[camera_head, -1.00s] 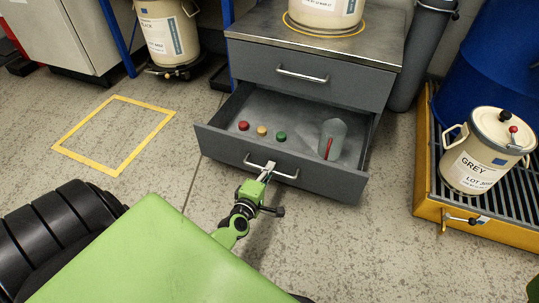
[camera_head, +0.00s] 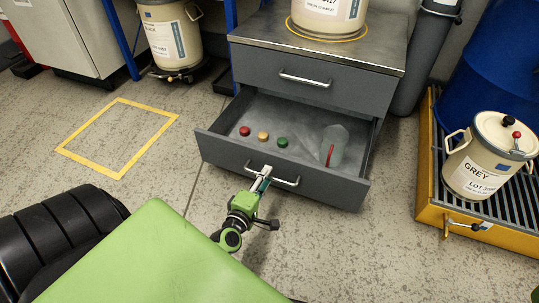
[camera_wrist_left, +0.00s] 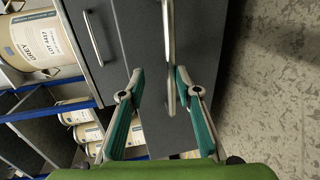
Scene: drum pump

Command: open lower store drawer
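The lower store drawer (camera_head: 225,149) of the grey cabinet is pulled well out, and its inside shows. Its bar handle (camera_head: 286,183) is on the front panel; in the left wrist view the handle (camera_wrist_left: 168,50) runs between the fingertips, nearer one finger. My left gripper (camera_head: 262,178) is at this handle; in the left wrist view its fingers (camera_wrist_left: 160,74) are spread apart. Whether a finger touches the bar I cannot tell. The closed upper drawer (camera_head: 318,84) is above. My right gripper is not in view.
The open drawer holds red, yellow and green caps (camera_head: 282,142) and a clear container (camera_head: 334,146). A yellow floor outline (camera_head: 92,170) lies left.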

